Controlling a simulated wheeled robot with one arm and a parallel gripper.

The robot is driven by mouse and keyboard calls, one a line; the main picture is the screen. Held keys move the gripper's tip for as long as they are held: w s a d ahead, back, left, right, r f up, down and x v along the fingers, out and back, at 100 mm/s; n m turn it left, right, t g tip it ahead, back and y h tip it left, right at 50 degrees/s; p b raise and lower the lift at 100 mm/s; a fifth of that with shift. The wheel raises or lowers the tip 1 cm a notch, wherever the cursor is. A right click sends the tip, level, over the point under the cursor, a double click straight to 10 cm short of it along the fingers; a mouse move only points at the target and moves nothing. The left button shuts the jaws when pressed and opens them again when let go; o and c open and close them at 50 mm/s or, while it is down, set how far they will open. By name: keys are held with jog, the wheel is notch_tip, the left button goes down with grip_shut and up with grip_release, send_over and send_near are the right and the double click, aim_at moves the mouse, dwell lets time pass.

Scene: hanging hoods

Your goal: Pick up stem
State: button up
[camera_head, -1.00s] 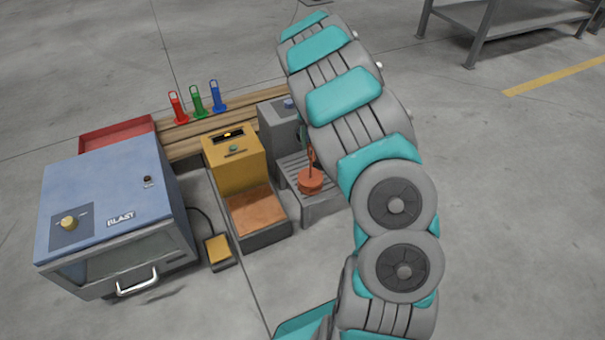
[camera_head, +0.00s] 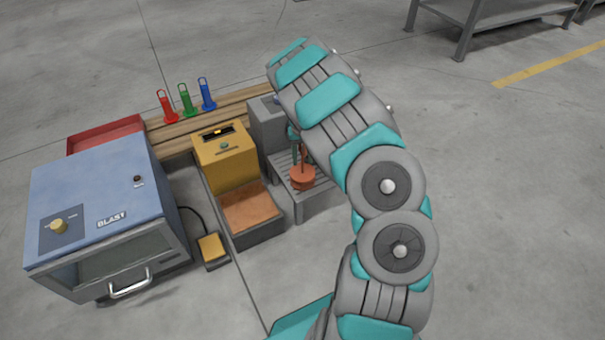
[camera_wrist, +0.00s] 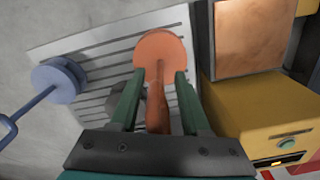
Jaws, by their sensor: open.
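The orange stem stands on the slatted grey rack (camera_head: 325,200). It has a round disc base (camera_head: 302,180) and a thin upright shaft (camera_head: 303,155). In the wrist view the disc (camera_wrist: 160,48) lies just beyond my fingertips and the shaft (camera_wrist: 156,105) runs back between the fingers. My gripper (camera_wrist: 161,80) is open, with one green finger on each side of the shaft and a gap on each side. In the head view my arm hides most of the gripper.
A blue-grey disc piece with a rod (camera_wrist: 58,82) is at the left of the wrist view. The yellow box (camera_head: 226,155) with a copper-coloured pad (camera_head: 250,208) stands beside the rack. A blue BLAST cabinet (camera_head: 95,195) is farther left. Red, green and blue holders (camera_head: 187,102) stand behind.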

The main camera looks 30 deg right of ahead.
jog(key=shift+f, duration=0.1)
grip_shut()
dwell(0.3)
dwell(1.1)
